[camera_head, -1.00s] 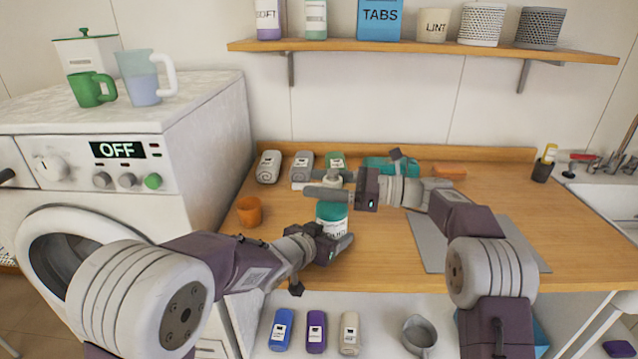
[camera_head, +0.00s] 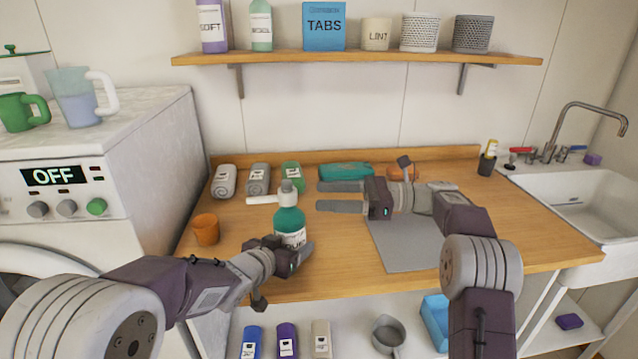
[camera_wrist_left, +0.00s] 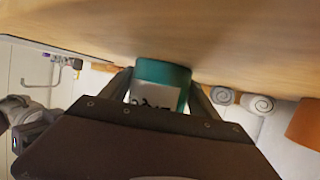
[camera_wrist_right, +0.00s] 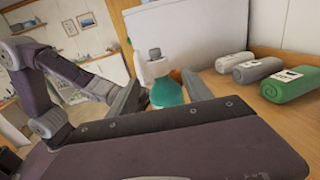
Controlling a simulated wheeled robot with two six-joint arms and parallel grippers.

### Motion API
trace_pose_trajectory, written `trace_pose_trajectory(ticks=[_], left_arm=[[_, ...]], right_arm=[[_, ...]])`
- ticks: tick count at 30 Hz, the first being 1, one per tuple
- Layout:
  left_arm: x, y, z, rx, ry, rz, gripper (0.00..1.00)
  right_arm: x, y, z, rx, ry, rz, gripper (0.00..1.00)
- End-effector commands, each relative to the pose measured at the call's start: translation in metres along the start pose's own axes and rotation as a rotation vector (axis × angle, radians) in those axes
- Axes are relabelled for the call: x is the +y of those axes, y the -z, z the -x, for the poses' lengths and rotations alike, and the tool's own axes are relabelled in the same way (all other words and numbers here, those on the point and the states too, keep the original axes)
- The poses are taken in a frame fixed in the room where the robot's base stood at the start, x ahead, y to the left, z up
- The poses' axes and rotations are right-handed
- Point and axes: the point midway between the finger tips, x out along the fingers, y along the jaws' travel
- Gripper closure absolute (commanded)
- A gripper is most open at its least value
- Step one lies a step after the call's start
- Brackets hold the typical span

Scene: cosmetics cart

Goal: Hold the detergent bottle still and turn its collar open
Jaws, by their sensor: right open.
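The detergent bottle (camera_head: 290,222) is teal with a white label and stands upright on the wooden counter. Its pale collar (camera_head: 288,198) has a grey top, and a white bar juts left from it. My left gripper (camera_head: 287,252) is shut on the bottle's lower body; the left wrist view shows the bottle (camera_wrist_left: 161,80) between both fingers. My right gripper (camera_head: 340,197) is open and empty, right of the collar, its fingers pointing at it. In the right wrist view the collar (camera_wrist_right: 157,69) shows ahead between the fingers. I cannot tell how far the collar is turned.
An orange cup (camera_head: 206,229) stands left of the bottle. Rolled towels (camera_head: 259,179) and a teal pack (camera_head: 345,171) lie behind. A grey mat (camera_head: 408,252) lies under my right arm. A washing machine (camera_head: 130,150) is at left, a sink (camera_head: 585,200) at right.

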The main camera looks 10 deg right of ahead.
Motion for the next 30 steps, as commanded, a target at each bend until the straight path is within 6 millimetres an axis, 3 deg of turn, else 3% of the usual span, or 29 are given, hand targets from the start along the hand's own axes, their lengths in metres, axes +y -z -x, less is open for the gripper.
trace_pose_trajectory(ticks=[2, 13, 24, 30], left_arm=[[0.000, 0.000, 0.000, 0.000, 0.000, 0.000, 0.07], [0.000, 0.001, 0.006, 0.001, 0.001, 0.000, 0.07], [-0.001, 0.001, 0.093, 0.003, 0.004, -0.001, 0.07], [0.000, 0.000, 0.117, 0.002, 0.001, 0.000, 0.07]], right_arm=[[0.000, 0.000, 0.000, 0.000, 0.000, 0.000, 0.41], [0.000, 0.000, 0.000, 0.000, 0.000, 0.000, 0.41], [0.000, 0.000, 0.000, 0.000, 0.000, 0.000, 0.41], [0.000, 0.000, 0.000, 0.000, 0.000, 0.000, 0.41]])
